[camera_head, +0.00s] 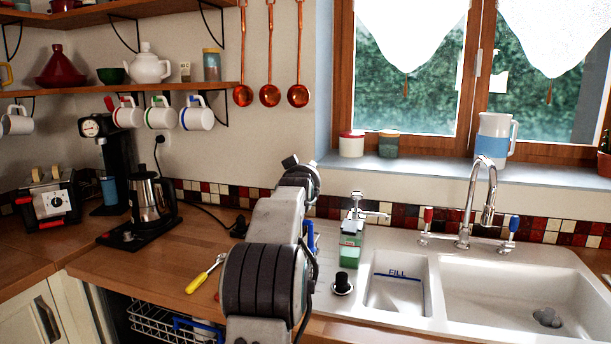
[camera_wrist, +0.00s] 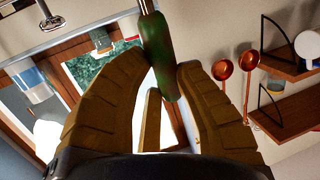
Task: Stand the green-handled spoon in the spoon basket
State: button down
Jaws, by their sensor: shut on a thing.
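My gripper (camera_wrist: 163,78) shows in the wrist view with its two ribbed brown fingers closed around the dark green handle of the green-handled spoon (camera_wrist: 156,50). The handle's lower end lies between the fingers. The metal shaft leaves the top of the picture, so the bowl is out of view. In the head view my arm stands in the middle and hides the gripper and the spoon. I cannot make out the spoon basket for certain. A blue-edged item (camera_head: 311,236) is partly hidden behind my arm on the counter.
A yellow-handled utensil (camera_head: 205,273) lies on the wooden counter (camera_head: 130,270) left of my arm. A green soap bottle (camera_head: 351,240) and a black knob (camera_head: 342,284) are at its right, beside the white sink (camera_head: 480,262). An open dishwasher rack (camera_head: 155,318) is below the counter.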

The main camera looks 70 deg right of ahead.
jog(key=shift+f+b, duration=2.1)
jog(key=shift+f, duration=0.3)
jog(key=c, duration=0.9)
grip_release()
jog(key=shift+c, duration=0.2)
jog(key=shift+r, duration=0.1)
jog(key=shift+r+p, duration=3.9)
jog(key=shift+r, duration=0.5)
